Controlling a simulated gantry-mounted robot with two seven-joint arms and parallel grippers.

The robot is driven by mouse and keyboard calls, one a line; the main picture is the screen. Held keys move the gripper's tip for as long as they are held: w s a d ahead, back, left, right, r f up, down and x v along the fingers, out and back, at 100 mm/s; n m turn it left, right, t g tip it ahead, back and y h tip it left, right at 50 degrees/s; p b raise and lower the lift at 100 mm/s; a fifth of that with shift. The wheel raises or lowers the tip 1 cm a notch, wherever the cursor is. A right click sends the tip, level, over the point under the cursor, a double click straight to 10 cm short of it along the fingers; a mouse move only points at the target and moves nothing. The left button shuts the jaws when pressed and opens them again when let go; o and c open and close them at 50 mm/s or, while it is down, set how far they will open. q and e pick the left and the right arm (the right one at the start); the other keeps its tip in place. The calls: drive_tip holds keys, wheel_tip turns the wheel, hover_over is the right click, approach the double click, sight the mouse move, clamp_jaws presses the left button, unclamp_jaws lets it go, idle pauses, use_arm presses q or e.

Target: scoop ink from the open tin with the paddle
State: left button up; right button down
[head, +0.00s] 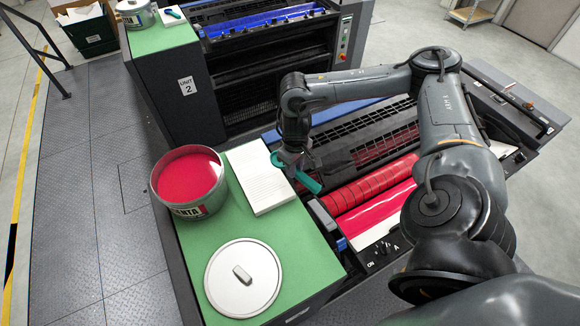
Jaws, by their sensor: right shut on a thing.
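The open tin (166,201) stands upright on the green top at the left and holds smooth magenta ink (188,174). My right gripper (291,160) is shut on the teal paddle (308,182), to the right of the tin and apart from it. The paddle's visible end points down and right, near the right edge of the white pad. The gripper and arm hide part of the paddle, and I cannot tell whether ink is on it. My left gripper is not in view.
A white paper pad (259,178) lies between tin and paddle. A round lid with a handle (233,293) lies in front of the tin. Red ink rollers (366,187) are right of the green top (294,254). A second unit (165,80) stands behind.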

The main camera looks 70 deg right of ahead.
drive_tip(key=c, duration=1.5)
unclamp_jaws()
clamp_jaws()
